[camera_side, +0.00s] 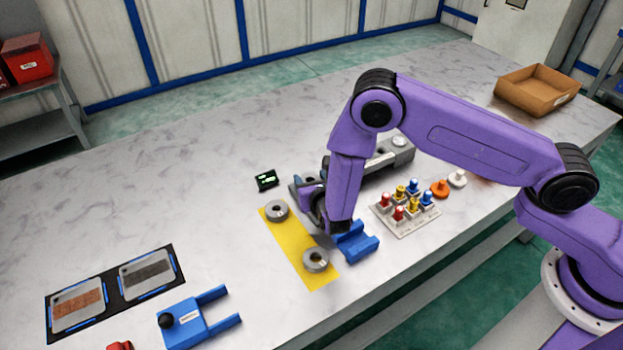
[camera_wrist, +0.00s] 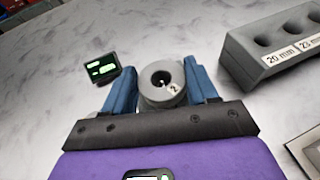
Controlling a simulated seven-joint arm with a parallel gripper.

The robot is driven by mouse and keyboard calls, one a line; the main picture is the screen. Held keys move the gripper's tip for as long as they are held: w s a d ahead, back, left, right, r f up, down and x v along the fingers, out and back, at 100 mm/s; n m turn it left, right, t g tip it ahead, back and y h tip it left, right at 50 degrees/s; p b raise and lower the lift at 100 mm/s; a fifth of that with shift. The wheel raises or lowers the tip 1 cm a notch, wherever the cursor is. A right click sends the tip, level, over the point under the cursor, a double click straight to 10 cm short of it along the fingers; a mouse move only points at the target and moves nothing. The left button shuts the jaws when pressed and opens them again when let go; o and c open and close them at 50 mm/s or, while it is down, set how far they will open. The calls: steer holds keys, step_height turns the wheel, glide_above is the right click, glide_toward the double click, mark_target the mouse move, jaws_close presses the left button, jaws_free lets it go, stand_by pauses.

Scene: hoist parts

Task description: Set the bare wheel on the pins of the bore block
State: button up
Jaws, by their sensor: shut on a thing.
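My gripper (camera_wrist: 162,82) is shut on a grey wheel (camera_wrist: 150,95) with a central hole and a small label that appears to read 2. The blue fingers lie on either side of it. In the side view my gripper (camera_side: 312,205) is low over the table and my arm hides the held wheel. A grey block (camera_wrist: 268,52) with round holes, labelled 20 mm and 23 mm, stands to the right in the wrist view. Part of a grey block (camera_side: 398,152) shows behind my arm in the side view. I cannot make out pins on it.
Two grey wheels (camera_side: 276,211) (camera_side: 315,260) lie on a yellow mat. A small display (camera_side: 267,180), a blue cradle (camera_side: 356,242) and a tray of coloured plugs (camera_side: 405,212) are close by. A blue fork (camera_side: 188,322) lies front left. The table's left side is mostly clear.

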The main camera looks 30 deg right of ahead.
steer(key=shift+f, duration=0.1)
steer(key=o, duration=1.4)
steer(key=shift+r, duration=3.4)
